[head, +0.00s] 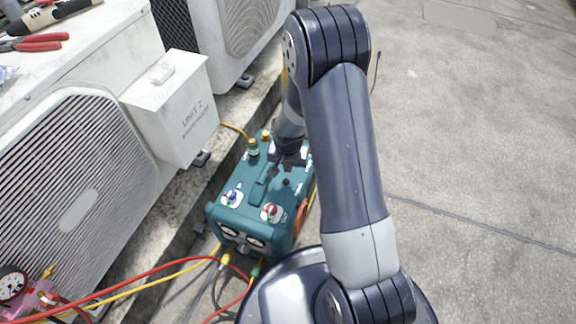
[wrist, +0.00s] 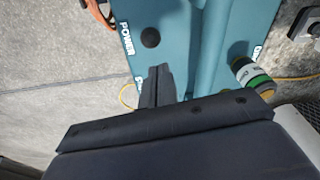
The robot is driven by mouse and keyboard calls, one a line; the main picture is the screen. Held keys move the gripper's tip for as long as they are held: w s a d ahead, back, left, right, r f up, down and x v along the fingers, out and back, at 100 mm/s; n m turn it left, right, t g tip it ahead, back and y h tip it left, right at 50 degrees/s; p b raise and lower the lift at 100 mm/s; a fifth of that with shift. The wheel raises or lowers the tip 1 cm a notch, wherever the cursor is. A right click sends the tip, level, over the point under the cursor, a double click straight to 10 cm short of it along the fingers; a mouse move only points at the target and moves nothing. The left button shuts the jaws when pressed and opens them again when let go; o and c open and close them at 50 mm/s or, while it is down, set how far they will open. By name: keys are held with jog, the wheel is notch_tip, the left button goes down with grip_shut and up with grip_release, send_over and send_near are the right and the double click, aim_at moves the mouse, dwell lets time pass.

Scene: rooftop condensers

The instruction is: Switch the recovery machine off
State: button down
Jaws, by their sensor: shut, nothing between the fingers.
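The teal recovery machine (head: 254,205) stands on the ground beside the condensers. Its top carries a blue knob (head: 232,197) and a red knob (head: 270,212), with gauges on its front. In the wrist view the teal top (wrist: 215,40) shows a round black button (wrist: 150,37) beside a white POWER label (wrist: 126,38). My gripper (head: 285,160) is over the far part of the machine's top. Its shut, empty fingers (wrist: 156,85) are just below the button in the wrist view. I cannot tell whether they touch the top.
A condenser with a UNIT 2 box (head: 175,120) stands left of the machine. A green and yellow fitting (wrist: 252,76) rises from the machine near my gripper. Red and yellow hoses (head: 150,275) run left from the machine's front. The concrete (head: 470,150) to the right is open.

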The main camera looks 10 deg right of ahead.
jog(key=shift+r, duration=0.1)
notch_tip(320, 180, up, 10)
jog(key=s+p, duration=0.1)
jog(key=p, duration=0.3)
jog(key=shift+s+a+r, duration=0.15)
jog(key=shift+s+r, duration=0.1)
jog(key=shift+s, duration=0.1)
jog(key=w+d+f+b, duration=0.1)
jog(key=w+f, duration=0.1)
jog(key=f, duration=0.2)
jog(key=w+d+f+b, duration=0.1)
jog(key=w+f+b, duration=0.1)
jog(key=f, duration=0.3)
jog(key=w+d+f+b, duration=0.1)
jog(key=w+f, duration=0.1)
jog(key=f, duration=0.3)
jog(key=shift+w+f+b, duration=0.15)
jog(key=shift+b, duration=0.25)
jog(key=shift+w+d+r+p, duration=0.2)
jog(key=shift+w+r+p, duration=0.1)
jog(key=shift+w+p, duration=0.15)
jog(key=shift+w+d+r+p, duration=0.25)
jog(key=shift+w+p, duration=0.1)
jog(key=shift+w, duration=0.15)
jog(key=shift+s+a+r, duration=0.1)
jog(key=shift+s+r, duration=0.05)
jog(key=shift+r, duration=0.4)
jog(key=shift+f, duration=0.1)
